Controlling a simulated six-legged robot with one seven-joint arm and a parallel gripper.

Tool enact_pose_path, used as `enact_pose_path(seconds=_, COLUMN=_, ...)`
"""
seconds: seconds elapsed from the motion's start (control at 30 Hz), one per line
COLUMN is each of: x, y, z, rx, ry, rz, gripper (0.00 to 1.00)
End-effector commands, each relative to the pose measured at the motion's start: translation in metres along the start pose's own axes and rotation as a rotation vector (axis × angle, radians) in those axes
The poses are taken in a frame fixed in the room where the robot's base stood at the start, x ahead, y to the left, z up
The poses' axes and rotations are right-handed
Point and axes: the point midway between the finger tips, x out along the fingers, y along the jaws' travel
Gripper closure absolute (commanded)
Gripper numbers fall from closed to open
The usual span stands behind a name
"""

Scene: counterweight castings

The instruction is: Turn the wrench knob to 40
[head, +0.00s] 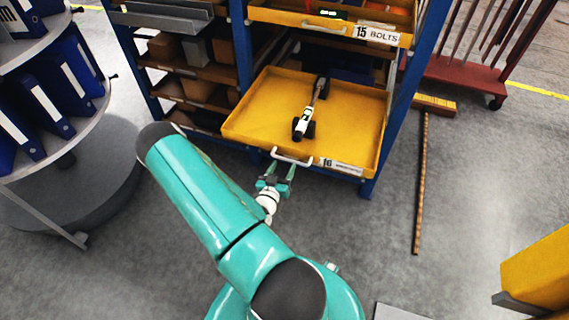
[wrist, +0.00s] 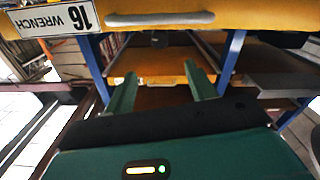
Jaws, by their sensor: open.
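The wrench (head: 304,121) lies in the pulled-out yellow drawer (head: 255,123), a white and grey tool with black parts at both ends. I cannot tell which part is the knob, and no scale or number on it is readable. The drawer front shows a white handle (head: 291,157) and a label; in the wrist view the label (wrist: 55,18) reads 16 WRENCH. My gripper (head: 281,171) is open and empty, just outside the drawer front near the handle. In the wrist view its two fingers (wrist: 161,84) appear below the handle (wrist: 160,18), apart from it. The wrench is hidden there.
A blue-framed rack holds an upper yellow drawer marked 15 BOLTS (head: 378,35) above the wrench drawer. A round shelf with blue binders (head: 70,75) stands left. A broom (head: 421,180) lies to the right. A yellow object (head: 537,272) is at lower right. Grey floor is clear between.

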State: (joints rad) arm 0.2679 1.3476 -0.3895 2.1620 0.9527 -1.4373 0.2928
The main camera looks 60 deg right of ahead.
Motion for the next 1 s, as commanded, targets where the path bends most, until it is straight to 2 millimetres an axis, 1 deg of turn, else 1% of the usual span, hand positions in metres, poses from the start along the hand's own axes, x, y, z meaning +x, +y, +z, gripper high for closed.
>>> enact_pose_path(seconds=0.27, x=0.001, y=0.001, z=0.001, rx=0.018, ry=-0.002, rz=0.001, gripper=0.45)
enact_pose_path(seconds=0.37, x=0.002, y=0.003, z=0.004, rx=0.101, ry=-0.009, rz=0.006, gripper=0.45)
enact_pose_path(seconds=0.43, x=0.004, y=0.004, z=0.005, rx=0.19, ry=-0.012, rz=0.007, gripper=0.45)
enact_pose_path(seconds=0.6, x=0.008, y=0.003, z=0.003, rx=0.393, ry=-0.005, rz=0.005, gripper=0.45)
enact_pose_path(seconds=0.73, x=0.011, y=0.001, z=0.001, rx=0.452, ry=0.001, rz=0.001, gripper=0.45)
enact_pose_path(seconds=0.87, x=0.023, y=0.001, z=0.001, rx=0.452, ry=0.003, rz=0.002, gripper=0.45)
enact_pose_path(seconds=1.0, x=0.047, y=0.002, z=0.0, rx=0.452, ry=0.004, rz=0.002, gripper=0.45)
